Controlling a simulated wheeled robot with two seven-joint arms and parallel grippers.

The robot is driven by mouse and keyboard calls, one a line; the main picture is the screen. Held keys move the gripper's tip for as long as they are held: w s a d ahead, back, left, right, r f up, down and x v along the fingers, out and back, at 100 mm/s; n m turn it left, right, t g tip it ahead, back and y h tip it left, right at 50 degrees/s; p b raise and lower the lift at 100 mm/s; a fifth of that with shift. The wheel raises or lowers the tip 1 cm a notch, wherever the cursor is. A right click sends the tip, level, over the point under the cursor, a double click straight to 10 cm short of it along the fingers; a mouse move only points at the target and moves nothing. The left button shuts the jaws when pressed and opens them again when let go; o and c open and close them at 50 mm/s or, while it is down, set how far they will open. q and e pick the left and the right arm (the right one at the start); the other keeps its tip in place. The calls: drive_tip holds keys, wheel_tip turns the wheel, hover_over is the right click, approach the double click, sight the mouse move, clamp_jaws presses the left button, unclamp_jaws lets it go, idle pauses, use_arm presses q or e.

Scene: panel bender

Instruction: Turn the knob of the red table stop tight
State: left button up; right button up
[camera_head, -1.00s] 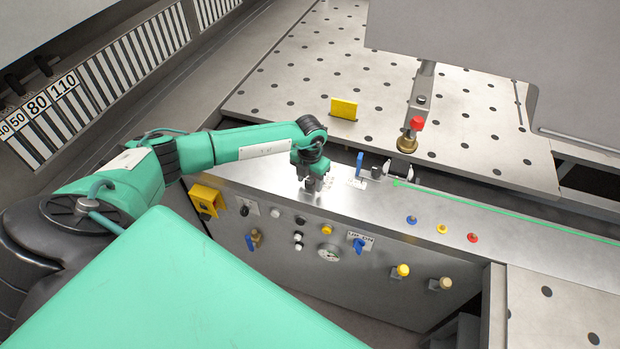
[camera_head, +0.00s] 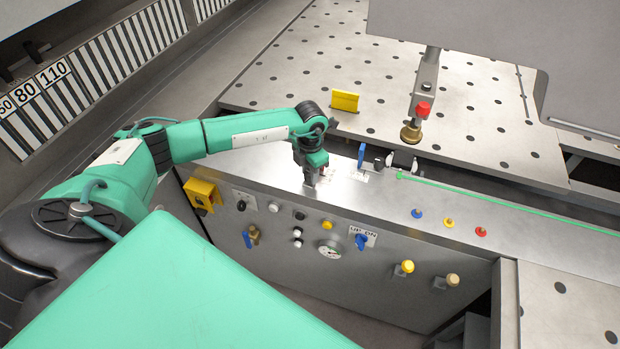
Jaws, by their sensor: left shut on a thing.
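My left gripper (camera_head: 311,183) points down onto the metal ledge (camera_head: 390,205) of the machine front. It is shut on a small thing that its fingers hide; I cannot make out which. A small red block (camera_head: 423,109) sits above a brass knob (camera_head: 411,133) on a grey arm over the perforated table, to the right of and behind the gripper. A small red knob (camera_head: 481,231) stands on the ledge further right. I cannot tell from the picture which red part is the table stop. My right gripper is not in view.
A blue upright lever (camera_head: 361,155) and a black knob (camera_head: 378,163) stand just right of the gripper. A yellow plate (camera_head: 345,101) stands on the table behind. Blue (camera_head: 417,213) and yellow (camera_head: 449,222) knobs are on the ledge. Buttons and a gauge (camera_head: 330,250) line the front panel.

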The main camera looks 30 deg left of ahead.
use_arm(q)
drive_tip(key=m+b, duration=1)
drive_tip(key=b, duration=0.3)
drive_tip(key=shift+w+f+m, duration=0.1)
drive_tip(key=shift+f+m, duration=0.05)
drive_tip(key=shift+m, duration=0.25)
drive_tip(key=shift+r+m+b, duration=0.2)
drive_tip(key=shift+m+b, duration=1.45)
drive_tip(key=shift+m, duration=0.05)
drive_tip(key=o, duration=1)
